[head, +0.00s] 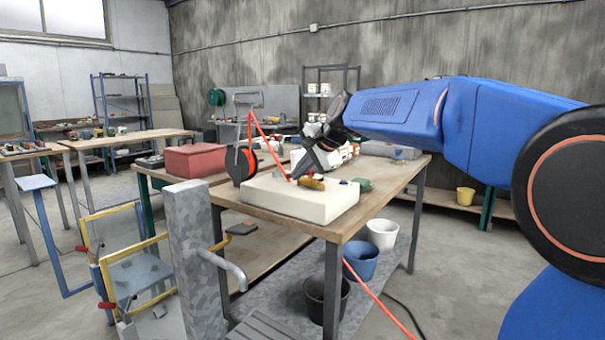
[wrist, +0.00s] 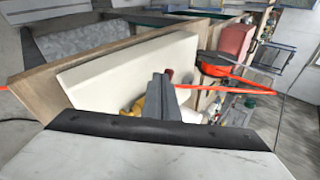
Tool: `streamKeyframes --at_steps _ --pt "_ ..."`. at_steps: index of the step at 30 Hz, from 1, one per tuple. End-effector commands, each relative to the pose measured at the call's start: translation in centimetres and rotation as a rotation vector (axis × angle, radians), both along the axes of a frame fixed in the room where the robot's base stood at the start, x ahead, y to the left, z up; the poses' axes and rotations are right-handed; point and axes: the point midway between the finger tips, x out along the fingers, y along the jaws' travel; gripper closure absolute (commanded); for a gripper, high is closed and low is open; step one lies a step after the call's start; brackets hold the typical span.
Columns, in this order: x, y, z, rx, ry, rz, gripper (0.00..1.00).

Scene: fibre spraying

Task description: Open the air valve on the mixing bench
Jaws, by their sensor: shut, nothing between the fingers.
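The mixing bench (head: 345,222) has a wooden top and stands in the middle of the head view. A cream block (head: 300,203) lies on its near end and also fills the middle of the wrist view (wrist: 105,85). A small brass fitting (head: 312,184), which looks like the air valve, sits on the block and shows partly behind my fingers in the wrist view (wrist: 137,108). My gripper (head: 298,174) points down at the block, close beside the fitting. Its fingers (wrist: 159,80) are together and empty. I cannot tell whether they touch the fitting, nor its handle position.
A black and orange reel (head: 242,163) with an orange hose stands left of the block. A red box (head: 195,160) lies behind it. A grey post (head: 188,245) with a bent pipe stands before the bench. Buckets (head: 361,262) stand on the lower shelf. Floor at right is open.

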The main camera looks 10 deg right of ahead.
Motion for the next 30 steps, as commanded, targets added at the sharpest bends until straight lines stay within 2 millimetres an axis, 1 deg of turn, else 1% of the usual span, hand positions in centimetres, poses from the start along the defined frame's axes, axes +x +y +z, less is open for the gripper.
streamKeyframes --at_steps 3,12,22,30 --pt "0.3 0.4 -0.1 0.000 0.001 -0.004 1.00" --pt "1.0 1.1 0.0 -0.001 -0.001 -0.137 1.00" --pt "1.9 1.6 0.0 0.001 0.000 -0.134 1.00" --pt "2.6 2.1 0.0 -0.001 -0.001 -0.244 1.00"
